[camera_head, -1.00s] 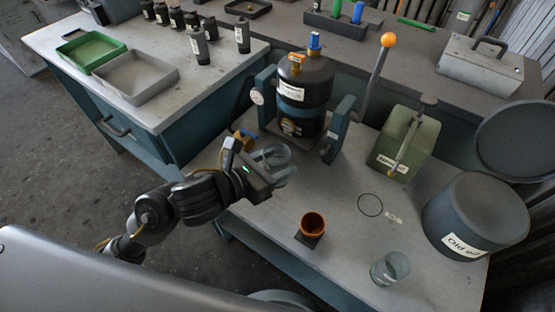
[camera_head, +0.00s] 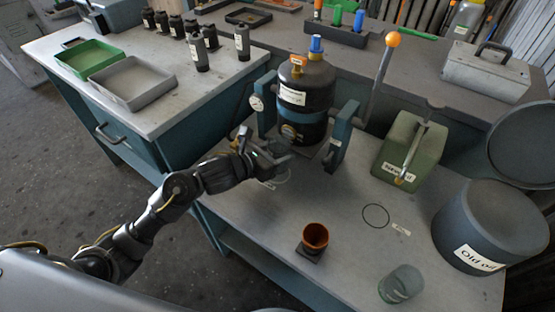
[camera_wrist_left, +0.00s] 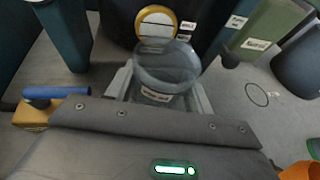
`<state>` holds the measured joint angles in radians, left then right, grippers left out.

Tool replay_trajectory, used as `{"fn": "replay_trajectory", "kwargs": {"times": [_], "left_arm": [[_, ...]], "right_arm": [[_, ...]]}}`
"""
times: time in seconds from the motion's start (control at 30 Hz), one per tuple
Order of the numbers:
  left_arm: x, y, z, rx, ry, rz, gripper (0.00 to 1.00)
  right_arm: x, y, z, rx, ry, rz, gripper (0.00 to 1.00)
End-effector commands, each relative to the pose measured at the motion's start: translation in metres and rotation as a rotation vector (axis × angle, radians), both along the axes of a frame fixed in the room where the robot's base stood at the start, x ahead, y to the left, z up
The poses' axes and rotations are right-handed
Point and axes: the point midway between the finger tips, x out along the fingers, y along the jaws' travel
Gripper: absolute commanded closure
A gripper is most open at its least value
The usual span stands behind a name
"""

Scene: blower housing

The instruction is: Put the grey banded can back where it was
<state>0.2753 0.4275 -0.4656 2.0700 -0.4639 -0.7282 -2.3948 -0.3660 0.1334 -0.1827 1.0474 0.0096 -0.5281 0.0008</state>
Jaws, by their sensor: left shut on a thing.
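My left gripper (camera_head: 277,162) is low over the bench in front of the black tank. In the left wrist view its fingers (camera_wrist_left: 163,98) are shut on a clear glass beaker (camera_wrist_left: 166,68), one finger on each side. A small white label shows at the beaker's lower front, and I cannot tell whether it is on the beaker or on the bench behind it. My right gripper is not in view.
The black tank (camera_head: 306,95) stands in a blue frame close behind my gripper. A drawn ring (camera_head: 376,215) is empty.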

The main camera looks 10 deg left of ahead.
Motion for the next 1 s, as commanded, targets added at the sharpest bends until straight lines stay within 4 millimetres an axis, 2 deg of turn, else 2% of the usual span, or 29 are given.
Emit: {"fn": "replay_trajectory", "kwargs": {"times": [0.1,0.3,0.63,0.67,0.7,0.8,1.0], "left_arm": [[0.006,0.001,-0.010,-0.003,0.003,0.003,0.74],[0.005,0.001,-0.034,-0.001,0.002,0.003,0.74],[0.005,0.001,-0.037,0.000,-0.001,0.001,0.74],[0.005,0.001,-0.037,0.000,0.000,0.001,0.44],[0.005,0.001,-0.037,0.000,0.000,0.001,0.39],[0.005,0.001,-0.037,0.000,0.000,0.001,0.26],[0.005,0.001,-0.037,0.000,0.000,0.001,0.26]], "right_arm": [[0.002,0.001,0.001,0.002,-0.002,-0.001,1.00],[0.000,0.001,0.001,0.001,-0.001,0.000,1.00],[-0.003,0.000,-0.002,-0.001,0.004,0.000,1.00],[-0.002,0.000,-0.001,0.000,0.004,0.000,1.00],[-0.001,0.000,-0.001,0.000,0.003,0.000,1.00],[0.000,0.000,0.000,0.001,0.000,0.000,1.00],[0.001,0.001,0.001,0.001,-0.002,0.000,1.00]]}}
